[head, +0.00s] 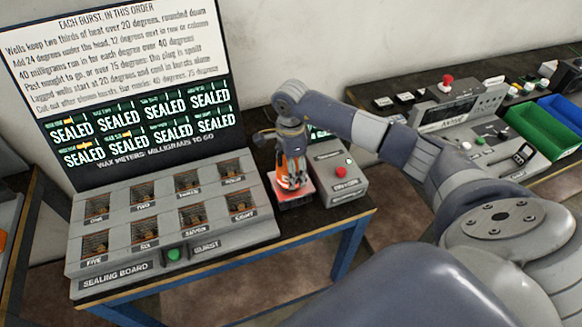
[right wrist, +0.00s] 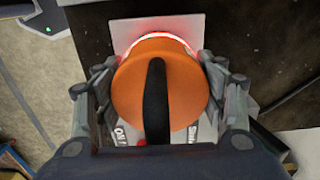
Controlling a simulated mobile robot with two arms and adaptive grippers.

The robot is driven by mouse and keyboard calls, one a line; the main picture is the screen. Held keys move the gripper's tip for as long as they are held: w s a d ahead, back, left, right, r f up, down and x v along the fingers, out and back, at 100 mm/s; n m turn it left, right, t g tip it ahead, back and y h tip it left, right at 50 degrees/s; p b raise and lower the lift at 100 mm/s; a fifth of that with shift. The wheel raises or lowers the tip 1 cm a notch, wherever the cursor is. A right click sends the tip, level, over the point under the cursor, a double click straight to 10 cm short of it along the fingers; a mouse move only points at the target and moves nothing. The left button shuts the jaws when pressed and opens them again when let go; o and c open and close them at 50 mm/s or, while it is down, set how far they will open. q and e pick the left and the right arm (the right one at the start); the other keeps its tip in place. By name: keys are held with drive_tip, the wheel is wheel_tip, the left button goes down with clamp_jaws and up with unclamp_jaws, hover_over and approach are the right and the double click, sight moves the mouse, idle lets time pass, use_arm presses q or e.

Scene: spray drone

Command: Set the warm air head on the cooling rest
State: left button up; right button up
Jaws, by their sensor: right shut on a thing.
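The warm air head is an orange, rounded body with a black strap-like handle on top; it shows in the head view (head: 293,172) and the right wrist view (right wrist: 190,92). My right gripper (head: 291,160) is shut on it, with one finger on each side in the wrist view (right wrist: 160,95). The head is roughly upright over a light grey square plate (right wrist: 128,32), which seems to be the cooling rest (head: 296,204). A red glow rings its lower end. I cannot tell whether its base touches the plate. My left gripper is not in view.
The sealing board (head: 170,215) stands close on the left, its display reading SEALED in every slot. A grey control box (head: 338,172) with a red button stands close on the right. The blue table frame edge (head: 348,245) is in front. Green and blue bins (head: 545,128) are farther right.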

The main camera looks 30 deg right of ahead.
drive_tip(key=o, duration=1.6)
drive_tip(key=shift+r, duration=0.3)
wheel_tip(320, 180, up, 11)
drive_tip(key=b, duration=0.4)
drive_tip(key=shift+f, duration=0.15)
drive_tip(key=shift+r, duration=0.45)
